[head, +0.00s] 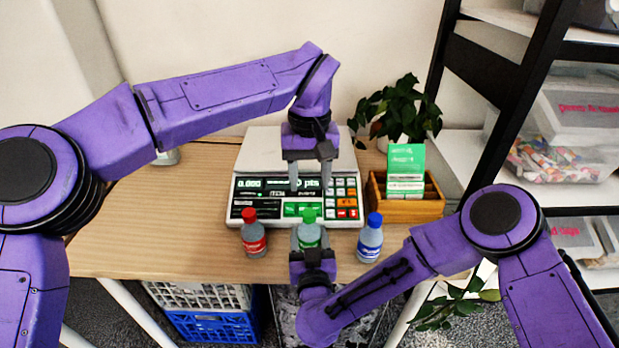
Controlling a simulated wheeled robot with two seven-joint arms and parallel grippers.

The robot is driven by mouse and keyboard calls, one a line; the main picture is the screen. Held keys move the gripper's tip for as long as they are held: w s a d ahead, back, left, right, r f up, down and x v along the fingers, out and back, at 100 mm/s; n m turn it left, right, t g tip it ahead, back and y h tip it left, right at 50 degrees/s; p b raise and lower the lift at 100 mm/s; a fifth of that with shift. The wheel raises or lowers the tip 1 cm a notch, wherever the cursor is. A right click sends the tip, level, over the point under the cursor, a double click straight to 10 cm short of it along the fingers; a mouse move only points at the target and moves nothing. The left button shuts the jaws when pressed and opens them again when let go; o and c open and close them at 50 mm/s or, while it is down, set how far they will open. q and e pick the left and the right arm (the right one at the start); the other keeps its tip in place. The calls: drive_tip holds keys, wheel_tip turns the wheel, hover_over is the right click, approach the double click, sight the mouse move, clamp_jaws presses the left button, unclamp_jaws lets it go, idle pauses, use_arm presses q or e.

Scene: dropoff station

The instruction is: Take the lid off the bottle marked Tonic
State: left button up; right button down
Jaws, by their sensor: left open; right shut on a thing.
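Three small bottles stand along the front of the wooden table: one with a red lid (249,216), one with a green lid (308,215) and one with a blue lid (374,220). Their label words are too small to read, so I cannot tell which is marked Tonic. My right gripper (309,238) comes from the front edge and is shut on the green-lidded bottle, hiding part of its body. That bottle looks upright, with its lid on. My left gripper (310,188) points down, open and empty, above the green lid and apart from it, in front of the scale's display.
A scale (237,214) stands close behind the bottles. A wooden box (430,208) with green-and-white cards is at its right, with a potted plant (400,108) behind. A black shelf rack stands at right.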

sight(310, 212)
use_arm(q)
drive_tip(key=shift+f+m, duration=0.2)
drive_tip(key=shift+m, duration=0.1)
wheel_tip(310, 212, down, 8)
drive_tip(key=shift+r, duration=0.15)
clamp_jaws()
drive_tip(key=n, duration=0.4)
drive_tip(key=shift+n, duration=0.3)
drive_tip(key=n, duration=1.5)
drive_tip(key=shift+r, duration=0.1)
drive_tip(key=n, duration=0.6)
drive_tip(key=shift+s, duration=0.1)
drive_tip(key=n, duration=1.5)
drive_tip(key=shift+n, duration=0.3)
drive_tip(key=n, duration=0.6)
drive_tip(key=shift+d, duration=0.1)
drive_tip(key=n, duration=0.7)
drive_tip(key=shift+r, duration=0.1)
